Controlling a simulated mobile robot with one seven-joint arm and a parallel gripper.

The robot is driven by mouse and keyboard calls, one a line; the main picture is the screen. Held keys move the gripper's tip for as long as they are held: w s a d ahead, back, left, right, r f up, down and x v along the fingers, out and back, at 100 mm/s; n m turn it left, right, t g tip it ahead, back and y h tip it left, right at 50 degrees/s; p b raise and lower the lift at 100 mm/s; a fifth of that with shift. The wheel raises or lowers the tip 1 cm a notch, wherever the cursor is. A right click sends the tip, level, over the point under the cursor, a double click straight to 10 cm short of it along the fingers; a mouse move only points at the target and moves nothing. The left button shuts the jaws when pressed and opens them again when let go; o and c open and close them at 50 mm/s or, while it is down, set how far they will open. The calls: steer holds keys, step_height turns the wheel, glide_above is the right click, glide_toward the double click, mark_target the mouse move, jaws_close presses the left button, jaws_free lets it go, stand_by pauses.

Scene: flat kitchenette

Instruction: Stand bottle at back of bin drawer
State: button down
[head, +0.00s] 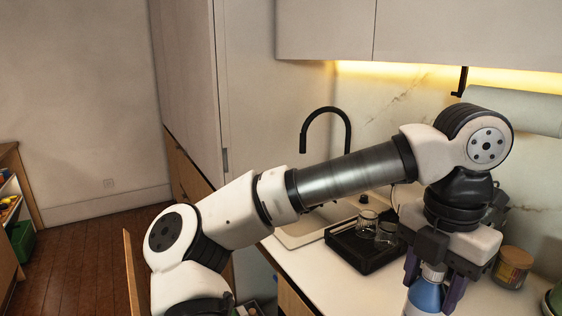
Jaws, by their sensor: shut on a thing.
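A blue bottle (424,297) with a white top is at the lower right of the head view, upright, its lower part cut off by the picture's edge. My gripper (432,280) points down over it and is shut on its upper part, with one finger on each side. I cannot tell whether the bottle's base touches the counter. A wooden panel (133,275) stands upright at the lower left, left of my arm; it may be the front of an open drawer. The drawer's inside is mostly hidden behind my arm.
A black tray (357,256) with glasses (366,222) stands on the counter (312,268), left of my gripper. A jar (511,267) stands just right of it. A black tap (329,125) rises behind. A paper roll (515,108) hangs at right. Floor (85,250) shows clear at left.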

steer(key=w+a+f+m+b, duration=0.3)
steer(key=w+a+f+m, duration=0.2)
steer(key=f, duration=1.6)
steer(key=w+a+f+m+b, duration=0.3)
steer(key=w+a+f+m, duration=0.3)
steer(key=f, duration=1.5)
steer(key=w+a+f+m+b, duration=0.3)
steer(key=w+a+f+m, duration=0.3)
steer(key=f, duration=1.6)
steer(key=a+m, duration=0.3)
steer(key=m, duration=0.4)
steer(key=shift+w+a+b, duration=0.15)
steer(key=shift+a+b, duration=0.15)
steer(key=shift+a, duration=0.05)
steer(key=shift+a, duration=0.15)
